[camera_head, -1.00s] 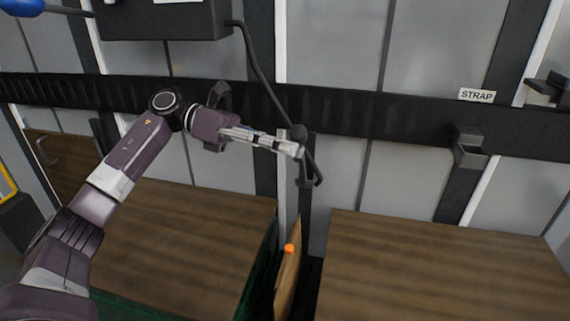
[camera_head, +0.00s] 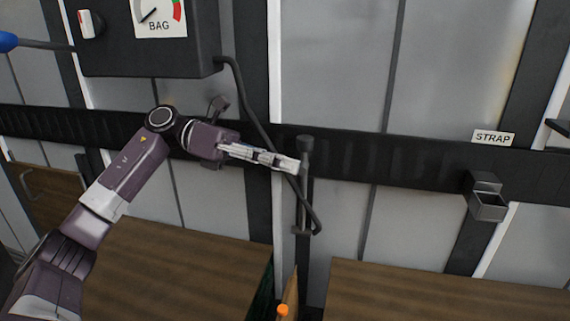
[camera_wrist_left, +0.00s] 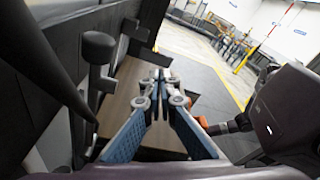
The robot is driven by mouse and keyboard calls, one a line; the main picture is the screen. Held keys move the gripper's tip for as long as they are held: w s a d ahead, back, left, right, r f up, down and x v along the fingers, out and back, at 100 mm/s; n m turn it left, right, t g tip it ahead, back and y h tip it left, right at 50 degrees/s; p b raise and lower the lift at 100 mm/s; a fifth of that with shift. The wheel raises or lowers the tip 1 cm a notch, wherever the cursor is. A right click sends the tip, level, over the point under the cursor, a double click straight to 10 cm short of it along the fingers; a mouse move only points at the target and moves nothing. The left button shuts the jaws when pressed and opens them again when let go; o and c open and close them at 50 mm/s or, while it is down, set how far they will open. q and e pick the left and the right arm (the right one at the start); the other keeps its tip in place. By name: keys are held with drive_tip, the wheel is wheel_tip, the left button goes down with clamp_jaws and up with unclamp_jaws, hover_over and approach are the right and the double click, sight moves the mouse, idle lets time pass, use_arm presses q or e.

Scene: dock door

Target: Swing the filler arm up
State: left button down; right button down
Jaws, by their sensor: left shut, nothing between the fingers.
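The filler arm (camera_head: 304,195) is a dark post with a rounded knob at its top, standing close to upright in front of the black wall rail. A black hose (camera_head: 255,110) runs down to its lower end. My left gripper (camera_head: 297,166) is shut and empty, pointing right, with its tips at the post just below the knob. I cannot tell whether they touch. In the left wrist view the shut blue-padded fingers (camera_wrist_left: 155,95) are right of the filler arm's knob (camera_wrist_left: 98,47). My right gripper is not in view.
A dark control box (camera_head: 150,40) with a BAG gauge hangs at upper left. A STRAP label (camera_head: 493,138) and a grey bracket (camera_head: 487,197) are on the right. Wood-topped crates (camera_head: 180,275) (camera_head: 430,290) stand below, with a brown panel and an orange cap (camera_head: 283,310) between them.

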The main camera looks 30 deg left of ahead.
use_arm(q)
drive_tip(key=v, duration=1.2)
idle(0.5)
